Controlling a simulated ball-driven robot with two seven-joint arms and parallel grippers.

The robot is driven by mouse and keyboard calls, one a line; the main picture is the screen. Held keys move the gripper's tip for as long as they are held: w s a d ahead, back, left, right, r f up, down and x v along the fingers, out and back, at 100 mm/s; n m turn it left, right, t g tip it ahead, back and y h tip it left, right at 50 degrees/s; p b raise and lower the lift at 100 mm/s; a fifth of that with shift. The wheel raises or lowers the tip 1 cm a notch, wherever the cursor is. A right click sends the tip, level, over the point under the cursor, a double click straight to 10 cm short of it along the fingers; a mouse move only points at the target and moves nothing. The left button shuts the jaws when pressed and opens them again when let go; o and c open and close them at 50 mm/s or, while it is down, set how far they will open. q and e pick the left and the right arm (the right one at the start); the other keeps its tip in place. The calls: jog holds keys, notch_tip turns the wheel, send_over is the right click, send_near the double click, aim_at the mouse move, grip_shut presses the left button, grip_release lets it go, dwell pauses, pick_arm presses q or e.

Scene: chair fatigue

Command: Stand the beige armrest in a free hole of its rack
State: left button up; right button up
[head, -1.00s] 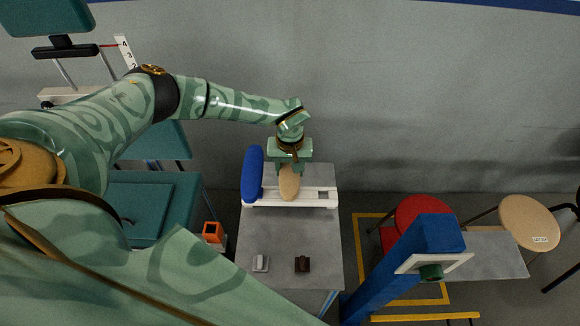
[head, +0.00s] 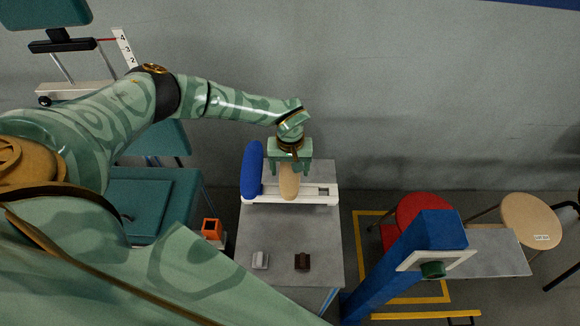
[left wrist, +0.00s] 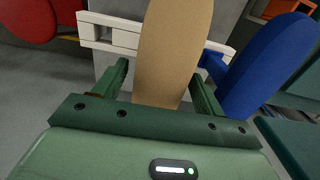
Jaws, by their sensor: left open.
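The beige armrest (head: 289,183) is upright at the middle of its white rack (head: 312,198), between the blue armrest and an empty square hole (head: 323,191). Its lower end is hidden, so its seating in a hole does not show. My left gripper (head: 290,170) is open, with one finger on each side of the beige armrest. In the left wrist view the beige armrest (left wrist: 172,50) is between the spread fingers (left wrist: 160,90), with a gap on both sides. The rack (left wrist: 125,40) is behind it. My right gripper is not in view.
A blue armrest (head: 252,170) stands at the rack's left end. A grey clamp-like piece (head: 261,260) and a dark brown one (head: 302,262) lie on the grey table (head: 280,235). A blue post (head: 415,250) rises at the right. An orange box (head: 211,229) is left of the table.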

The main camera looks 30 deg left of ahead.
pick_arm(q)
notch_tip(320, 180, up, 16)
jog(key=p, duration=0.2)
jog(key=shift+r, duration=0.2)
dwell(0.4)
